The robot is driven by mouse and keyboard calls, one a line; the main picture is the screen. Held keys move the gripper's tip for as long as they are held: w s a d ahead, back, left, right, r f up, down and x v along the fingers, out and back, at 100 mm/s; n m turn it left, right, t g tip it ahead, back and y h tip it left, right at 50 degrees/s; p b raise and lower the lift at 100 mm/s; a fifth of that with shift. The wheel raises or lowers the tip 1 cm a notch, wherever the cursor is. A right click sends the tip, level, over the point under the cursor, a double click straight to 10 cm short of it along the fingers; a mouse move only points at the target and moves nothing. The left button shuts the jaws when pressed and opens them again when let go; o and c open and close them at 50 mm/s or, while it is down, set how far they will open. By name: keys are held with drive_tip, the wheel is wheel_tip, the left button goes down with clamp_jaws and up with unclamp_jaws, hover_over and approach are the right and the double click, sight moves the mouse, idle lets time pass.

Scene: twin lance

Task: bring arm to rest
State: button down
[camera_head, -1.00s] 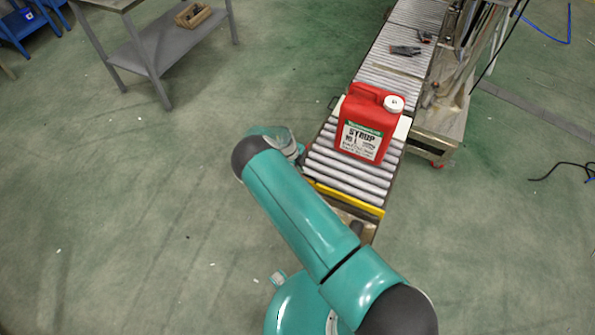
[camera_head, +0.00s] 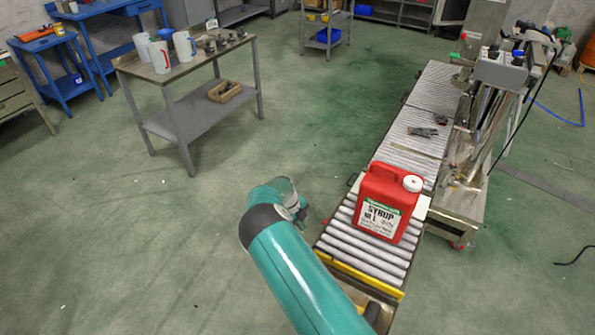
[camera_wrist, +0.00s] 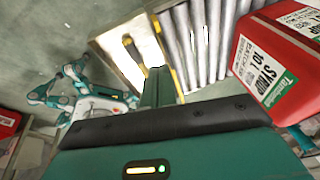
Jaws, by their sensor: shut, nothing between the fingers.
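My arm reaches up from the bottom of the head view, bent at a dark joint. My gripper (camera_wrist: 158,78) is shut and empty in the wrist view, its teal fingers pointing at the conveyor's end. In the head view its end lies left of the conveyor, partly hidden by my arm. A red syrup jug (camera_head: 384,204) with a white cap stands upright on the roller conveyor (camera_head: 345,248), apart from my gripper. The jug also shows at the upper right of the wrist view (camera_wrist: 268,65).
A grey table (camera_head: 190,62) with pitchers and a lower shelf stands at the upper left. A metal machine (camera_head: 480,130) stands right of the conveyor. Tools (camera_head: 422,131) lie on the rollers behind the jug. The floor left of my arm is clear.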

drive_tip(key=s+d+r+n+y, duration=0.1)
drive_tip(key=d+r+n, duration=0.1)
drive_tip(key=r, duration=0.8)
drive_tip(key=d+r+n+y, duration=0.2)
drive_tip(key=r, duration=0.9)
drive_tip(key=s+d+r+n+t+y, duration=0.1)
drive_tip(key=s+r+n, duration=0.25)
drive_tip(key=r, duration=0.45)
drive_tip(key=s+d+r+n+t+y, duration=0.1)
drive_tip(key=s+d+r+n, duration=0.15)
drive_tip(key=s+r, duration=0.4)
drive_tip(key=s+r+n+t, duration=0.1)
drive_tip(key=s+r+n, duration=0.3)
drive_tip(key=s, duration=0.5)
drive_tip(key=s+d+r+n+t+h, duration=0.1)
drive_tip(key=s+r+n, duration=0.4)
drive_tip(key=s, duration=0.4)
drive_tip(key=s+d+r+n+t, duration=0.1)
drive_tip(key=s+r+n+t, duration=0.1)
drive_tip(key=s+r+n, duration=0.3)
drive_tip(key=s+n, duration=0.2)
drive_tip(key=s, duration=0.2)
drive_tip(key=shift+r, duration=0.15)
